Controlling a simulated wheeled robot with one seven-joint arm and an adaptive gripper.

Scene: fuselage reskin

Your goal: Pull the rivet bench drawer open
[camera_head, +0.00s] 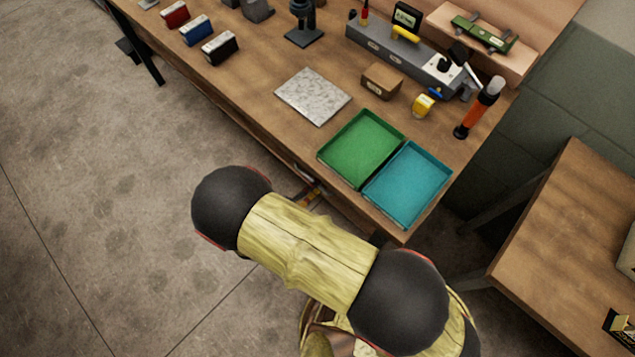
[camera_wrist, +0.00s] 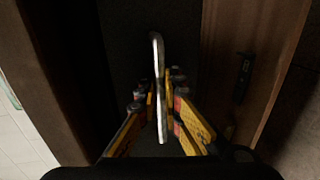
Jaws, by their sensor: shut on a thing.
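The rivet bench (camera_head: 240,75) has a brown wooden top. Its front edge runs diagonally across the head view, and my arm hides much of the area below it. In the wrist view, a slim silver bar handle (camera_wrist: 157,55) stands upright in the picture before a dark panel (camera_wrist: 125,40). My gripper (camera_wrist: 160,95), with yellow-and-black fingers, is shut on the handle, one finger on each side. In the head view, a little of my gripper (camera_head: 310,194) shows at the bench's front edge. I cannot tell how far the drawer is open.
A green tray (camera_head: 321,156) and a teal tray (camera_head: 368,190) lie near the bench's front right corner. Another table (camera_head: 570,220) is at right. The floor (camera_head: 90,200) at left is clear.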

